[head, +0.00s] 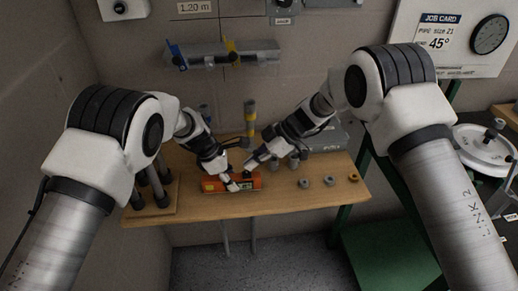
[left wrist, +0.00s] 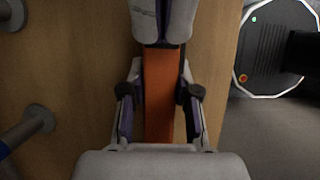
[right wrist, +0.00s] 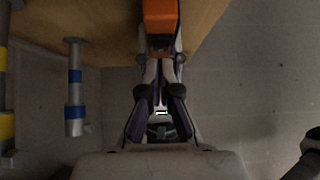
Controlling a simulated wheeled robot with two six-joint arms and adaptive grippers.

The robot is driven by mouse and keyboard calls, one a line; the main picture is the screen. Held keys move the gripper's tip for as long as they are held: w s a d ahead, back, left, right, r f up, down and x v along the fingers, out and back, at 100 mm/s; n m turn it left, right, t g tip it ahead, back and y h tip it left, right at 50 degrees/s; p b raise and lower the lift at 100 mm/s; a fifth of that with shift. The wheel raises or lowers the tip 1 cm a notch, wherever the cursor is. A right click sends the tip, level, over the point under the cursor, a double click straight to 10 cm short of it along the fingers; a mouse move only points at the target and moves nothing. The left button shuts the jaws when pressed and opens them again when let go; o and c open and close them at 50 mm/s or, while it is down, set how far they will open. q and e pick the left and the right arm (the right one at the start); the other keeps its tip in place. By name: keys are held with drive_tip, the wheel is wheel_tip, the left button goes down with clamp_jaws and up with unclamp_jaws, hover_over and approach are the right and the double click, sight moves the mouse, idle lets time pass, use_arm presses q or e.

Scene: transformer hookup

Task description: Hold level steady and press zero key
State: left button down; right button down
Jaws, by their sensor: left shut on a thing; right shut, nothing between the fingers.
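The orange level (head: 212,186) lies along the front of the wooden bench in the head view. My left gripper (head: 231,183) is shut around its middle. In the left wrist view the level's orange body (left wrist: 158,95) runs between the fingers. Pale finger parts hide the level's upper end there. My right gripper (head: 248,167) is shut and empty, close behind the level's right half. In the right wrist view the orange level (right wrist: 160,20) is just beyond the closed fingertips (right wrist: 160,58); I cannot tell whether they touch it. The zero key is not distinguishable.
The wooden bench (head: 290,205) holds several small grey and brown rings (head: 304,183) at the right. A yellow-banded post (head: 250,115) stands behind. Dark posts stand at the left end. A job card (head: 440,32) reading 45° hangs at upper right.

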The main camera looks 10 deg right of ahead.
sight(250, 174)
drive_tip(key=shift+d+f, duration=0.1)
drive_tip(key=shift+f, duration=0.45)
drive_tip(key=shift+f, duration=0.75)
use_arm(q)
drive_tip(key=shift+s+d+r, duration=0.1)
use_arm(e)
drive_tip(key=shift+s+f, duration=0.2)
drive_tip(key=shift+f, duration=0.05)
drive_tip(key=shift+r, duration=0.55)
wheel_tip(250, 174, up, 4)
drive_tip(key=shift+w+f, duration=0.15)
drive_tip(key=shift+f, duration=0.1)
drive_tip(key=v, duration=1)
